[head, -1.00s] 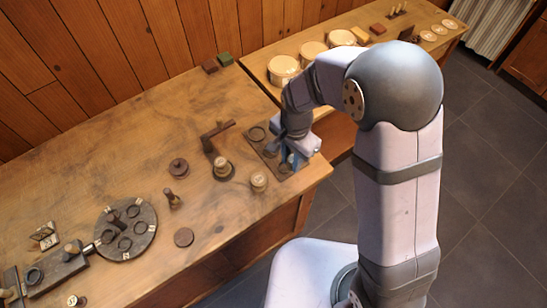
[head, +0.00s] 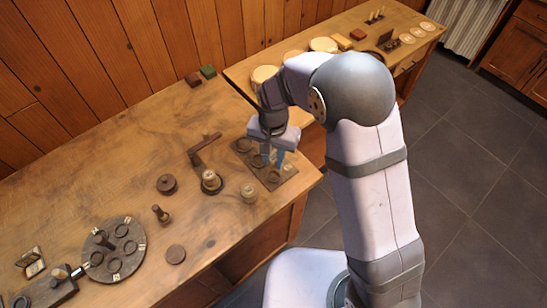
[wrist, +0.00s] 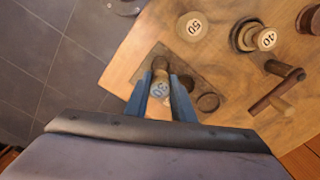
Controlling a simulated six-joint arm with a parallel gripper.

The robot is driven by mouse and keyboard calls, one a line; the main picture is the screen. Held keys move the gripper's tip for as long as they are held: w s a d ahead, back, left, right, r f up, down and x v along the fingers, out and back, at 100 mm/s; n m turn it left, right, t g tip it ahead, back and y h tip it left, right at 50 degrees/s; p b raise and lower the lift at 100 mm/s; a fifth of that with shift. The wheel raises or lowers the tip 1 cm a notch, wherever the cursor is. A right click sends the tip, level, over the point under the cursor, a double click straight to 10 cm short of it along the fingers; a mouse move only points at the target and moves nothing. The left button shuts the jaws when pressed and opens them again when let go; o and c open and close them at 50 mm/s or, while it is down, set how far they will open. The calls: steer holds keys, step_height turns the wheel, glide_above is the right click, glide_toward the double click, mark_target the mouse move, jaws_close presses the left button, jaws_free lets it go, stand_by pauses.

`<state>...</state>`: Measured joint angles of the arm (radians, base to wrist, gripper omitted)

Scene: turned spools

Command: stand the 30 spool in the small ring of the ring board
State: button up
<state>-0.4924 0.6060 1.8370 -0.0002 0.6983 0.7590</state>
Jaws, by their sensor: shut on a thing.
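The 30 spool (wrist: 159,88) shows in the wrist view with its pale numbered top between the two blue fingers of my gripper (wrist: 168,92). My gripper is shut on it. In the head view my gripper (head: 272,158) points down over the dark ring board (head: 243,151), which lies near the table's right end. The fingers and spool hide part of the board. I cannot tell whether the spool's lower end is inside a ring.
The 50 spool (wrist: 192,27) stands near the board, and the 40 spool (wrist: 267,39) stands by a dark wooden arm (wrist: 275,90). A round board with several rings (head: 115,272) sits at the left. The table's edge is close to the ring board.

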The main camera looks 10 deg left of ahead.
steer(key=shift+f+b, duration=1.85)
steer(key=shift+f, duration=1.05)
steer(key=shift+f, duration=0.6)
stand_by(1.2)
steer(key=o, duration=1.1)
steer(key=shift+c, duration=0.2)
steer(key=shift+r, duration=0.15)
steer(key=shift+r+p, duration=3.25)
steer(key=shift+r, duration=0.85)
